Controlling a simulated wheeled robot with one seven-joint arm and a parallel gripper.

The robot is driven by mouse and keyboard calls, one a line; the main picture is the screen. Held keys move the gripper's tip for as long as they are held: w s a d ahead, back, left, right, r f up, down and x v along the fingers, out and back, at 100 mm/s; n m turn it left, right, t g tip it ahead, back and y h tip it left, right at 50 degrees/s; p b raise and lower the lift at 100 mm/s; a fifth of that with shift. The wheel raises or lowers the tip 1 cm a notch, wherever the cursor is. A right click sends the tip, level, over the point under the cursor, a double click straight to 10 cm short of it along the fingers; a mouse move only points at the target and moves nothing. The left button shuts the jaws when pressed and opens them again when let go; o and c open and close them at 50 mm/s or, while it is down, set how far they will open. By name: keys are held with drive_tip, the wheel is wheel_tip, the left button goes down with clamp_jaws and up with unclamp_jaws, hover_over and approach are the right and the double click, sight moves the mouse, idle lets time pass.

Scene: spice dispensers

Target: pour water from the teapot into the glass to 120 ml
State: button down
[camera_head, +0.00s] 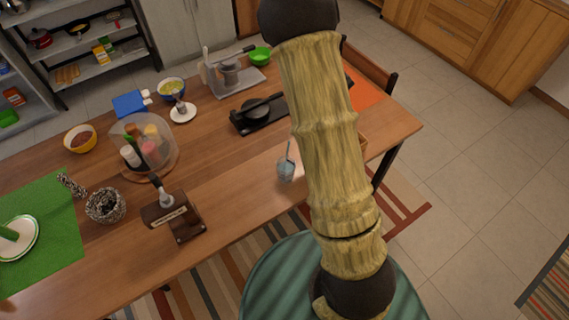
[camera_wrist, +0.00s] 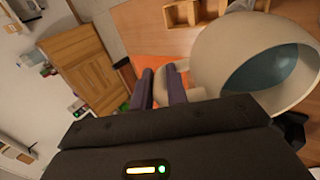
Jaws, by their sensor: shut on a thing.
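The teapot (camera_wrist: 220,62) is a rounded cream vessel at the right of the wrist view, with blue water (camera_wrist: 275,72) visible through its round opening. My gripper (camera_wrist: 161,76) has its two dark fingers shut on the teapot's cream handle. In the head view my arm hides both the gripper and the teapot. A small bluish glass (camera_head: 285,171) stands on the table just left of my arm, with a thin bluish streak above it. I cannot tell whether that streak is water or a stick, nor the glass's level.
An orange mat (camera_head: 366,92) lies at the far right end. Bare wood lies left of the glass.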

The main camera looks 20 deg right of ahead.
drive_tip(key=shift+d, duration=0.1)
drive_tip(key=shift+s+r, duration=0.15)
drive_tip(key=shift+s, duration=0.2)
drive_tip(key=shift+d+r, duration=0.1)
drive_tip(key=shift+d, duration=0.05)
drive_tip(key=p, duration=0.3)
drive_tip(key=shift+w+d+y, duration=0.3)
drive_tip(key=shift+d, duration=0.1)
drive_tip(key=p, duration=0.2)
drive_tip(key=d+f+y+p, duration=0.1)
drive_tip(key=p, duration=0.2)
drive_tip(key=shift+w+d+f+g+y, duration=0.2)
drive_tip(key=shift+d+f+g+y, duration=0.1)
drive_tip(key=shift+d+p, duration=0.2)
drive_tip(key=shift+p, duration=0.4)
